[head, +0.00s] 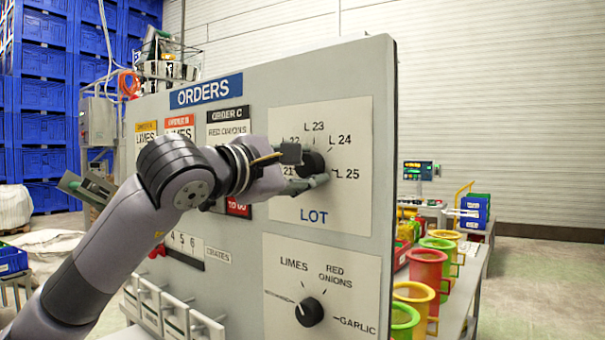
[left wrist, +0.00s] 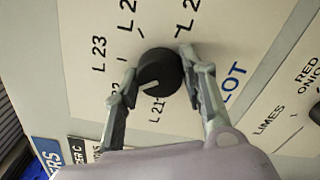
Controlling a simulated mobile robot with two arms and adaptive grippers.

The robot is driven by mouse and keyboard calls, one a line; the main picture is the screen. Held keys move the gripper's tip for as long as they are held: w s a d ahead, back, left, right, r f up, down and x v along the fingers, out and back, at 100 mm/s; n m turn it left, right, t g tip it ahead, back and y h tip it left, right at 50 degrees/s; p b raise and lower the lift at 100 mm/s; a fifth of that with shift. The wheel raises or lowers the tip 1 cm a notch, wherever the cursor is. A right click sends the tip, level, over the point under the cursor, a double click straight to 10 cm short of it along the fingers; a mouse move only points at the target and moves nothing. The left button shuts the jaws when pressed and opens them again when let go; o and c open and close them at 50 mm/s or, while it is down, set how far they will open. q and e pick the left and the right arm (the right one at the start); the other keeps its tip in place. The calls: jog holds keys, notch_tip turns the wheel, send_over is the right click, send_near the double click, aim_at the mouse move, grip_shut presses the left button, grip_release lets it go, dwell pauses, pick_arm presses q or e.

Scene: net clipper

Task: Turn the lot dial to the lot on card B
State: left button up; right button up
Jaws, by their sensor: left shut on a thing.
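The black lot dial (head: 313,160) sits on the white LOT plate (head: 345,205) of the grey order board, ringed by labels L 21 to L 25. My left gripper (head: 309,167) has its fingers on either side of the dial and is shut on it. In the left wrist view the dial (left wrist: 161,70) is between the fingertips, and its white mark points between L 21 and L 22. Card B (head: 179,122), with a red header, reads LIMES; my arm hides its lower part, so its lot cannot be read. My right gripper is not in view.
A crop dial (head: 309,312) with LIMES, RED ONIONS and GARLIC labels is below the LOT plate. Card C (head: 229,114) is left of the lot dial. Coloured bins (head: 427,268) stand on a table behind the board's right edge.

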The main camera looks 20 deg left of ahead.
pick_arm(q)
jog(key=m, duration=0.6)
jog(key=shift+m+b, duration=0.3)
jog(key=m, duration=0.3)
jog(key=shift+m, duration=0.3)
jog(key=m, duration=0.3)
jog(key=shift+f+m, duration=0.1)
jog(key=shift+m, duration=0.2)
jog(key=m+p, duration=0.1)
jog(key=m, duration=0.2)
jog(key=shift+m, duration=0.3)
jog(key=m, duration=0.3)
jog(key=shift+m+p, duration=0.3)
jog(key=shift+p, duration=0.05)
jog(key=m+p, duration=0.1)
jog(key=m, duration=0.5)
jog(key=shift+f, duration=0.1)
jog(key=shift+m, duration=0.4)
